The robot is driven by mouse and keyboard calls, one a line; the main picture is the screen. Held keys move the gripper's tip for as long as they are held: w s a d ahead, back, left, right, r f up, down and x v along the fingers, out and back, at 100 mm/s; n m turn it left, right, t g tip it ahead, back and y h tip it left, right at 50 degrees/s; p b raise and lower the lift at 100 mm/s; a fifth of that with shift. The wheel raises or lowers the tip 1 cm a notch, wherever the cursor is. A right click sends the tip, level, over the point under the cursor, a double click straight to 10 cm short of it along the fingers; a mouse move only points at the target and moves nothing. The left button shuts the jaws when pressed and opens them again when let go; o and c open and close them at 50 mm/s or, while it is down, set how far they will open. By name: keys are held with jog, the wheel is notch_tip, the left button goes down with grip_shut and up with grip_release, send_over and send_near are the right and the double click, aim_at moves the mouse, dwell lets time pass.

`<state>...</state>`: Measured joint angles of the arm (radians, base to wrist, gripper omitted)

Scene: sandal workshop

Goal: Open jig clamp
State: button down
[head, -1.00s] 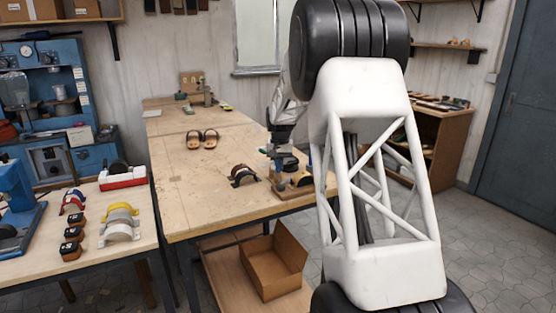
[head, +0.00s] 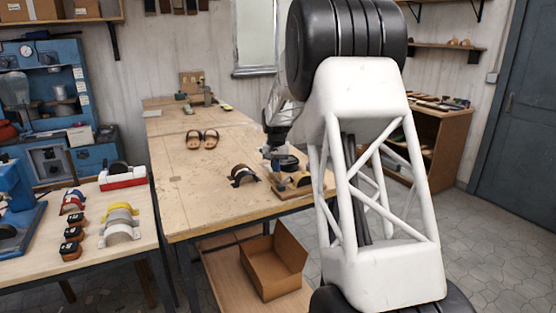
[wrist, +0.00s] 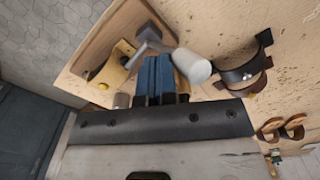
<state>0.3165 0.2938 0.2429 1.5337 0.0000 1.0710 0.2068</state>
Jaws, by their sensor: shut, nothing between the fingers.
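The jig is a wooden board (wrist: 112,42) at the right edge of the long workbench; it also shows in the head view (head: 293,189). A yellow curved piece (wrist: 113,72) sits on it. The jig clamp has a grey metal lever (wrist: 150,38) with a pale cylindrical handle (wrist: 192,66). My gripper (wrist: 158,72), with blue fingers, is shut and empty. In the wrist view its fingertips lie right beside the handle; I cannot tell whether they touch. In the head view my gripper (head: 277,158) is over the jig and hides part of it.
A dark strap arch (head: 243,175) stands on the bench left of the jig. An open cardboard box (head: 272,268) is on the shelf below. The bench's left middle is clear.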

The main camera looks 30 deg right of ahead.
jog(key=shift+a+f, duration=0.1)
jog(key=shift+a, duration=0.35)
notch_tip(320, 180, up, 8)
jog(key=d, duration=0.1)
jog(key=shift+f, duration=0.25)
dwell(0.7)
dwell(0.5)
